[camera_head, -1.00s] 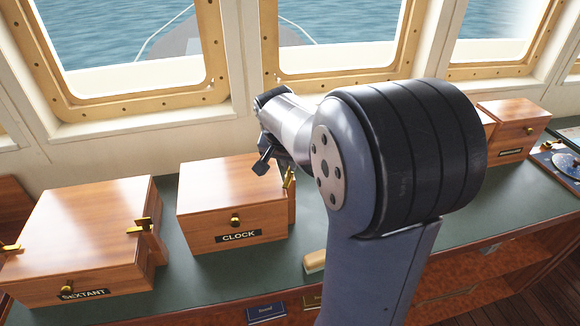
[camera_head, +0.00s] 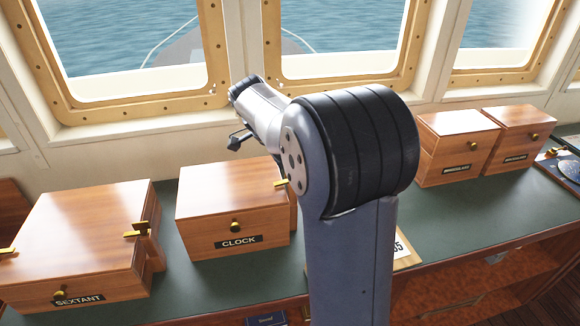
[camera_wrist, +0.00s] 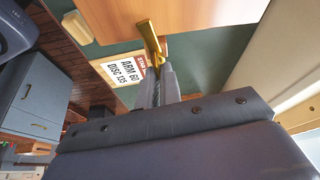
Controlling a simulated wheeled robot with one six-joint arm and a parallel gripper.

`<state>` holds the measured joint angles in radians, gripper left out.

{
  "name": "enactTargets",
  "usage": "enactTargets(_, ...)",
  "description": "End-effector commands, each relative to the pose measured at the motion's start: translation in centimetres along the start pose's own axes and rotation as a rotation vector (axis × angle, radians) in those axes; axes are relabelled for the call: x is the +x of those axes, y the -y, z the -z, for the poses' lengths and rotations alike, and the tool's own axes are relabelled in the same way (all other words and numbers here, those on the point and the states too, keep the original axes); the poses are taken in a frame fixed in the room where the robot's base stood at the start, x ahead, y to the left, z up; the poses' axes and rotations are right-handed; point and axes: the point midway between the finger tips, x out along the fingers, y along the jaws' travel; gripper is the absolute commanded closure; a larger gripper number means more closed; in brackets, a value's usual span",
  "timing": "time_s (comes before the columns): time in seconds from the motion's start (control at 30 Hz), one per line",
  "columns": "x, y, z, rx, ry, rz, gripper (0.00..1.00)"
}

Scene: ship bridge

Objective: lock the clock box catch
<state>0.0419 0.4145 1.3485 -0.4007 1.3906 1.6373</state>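The clock box (camera_head: 222,205) is a wooden box with a "CLOCK" label and a brass knob, standing on the green counter. Its brass catch (camera_head: 281,184) shows at the upper right of the box, lying level; my arm hides part of that side. In the wrist view the brass catch (camera_wrist: 151,36) is a bar running from the wooden box side towards my fingertips. My gripper (camera_wrist: 166,68) has its grey fingers close together, at the end of the catch, apparently touching it. My fingertips are hidden in the head view.
The sextant box (camera_head: 75,235) stands to the left with its own brass catch (camera_head: 136,231). Two smaller wooden boxes (camera_head: 457,135) stand at the right. A printed card (camera_wrist: 122,70) lies on the counter below the catch. Windows rise behind the counter.

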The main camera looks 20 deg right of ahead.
Motion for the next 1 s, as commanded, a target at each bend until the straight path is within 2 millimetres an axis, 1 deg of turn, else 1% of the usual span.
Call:
enactTargets(0.1, -0.06, 0.11, 0.00, 0.062, 0.001, -0.024, 1.00)
enactTargets(0.33, -0.05, 0.12, -0.01, 0.141, 0.002, -0.057, 1.00)
enactTargets(0.9, -0.07, 0.14, 0.01, 0.170, 0.002, -0.068, 1.00)
enactTargets(0.93, -0.06, 0.14, 0.01, 0.170, 0.002, -0.068, 0.93)
enactTargets(1.0, -0.06, 0.14, 0.00, 0.170, 0.002, -0.068, 0.87)
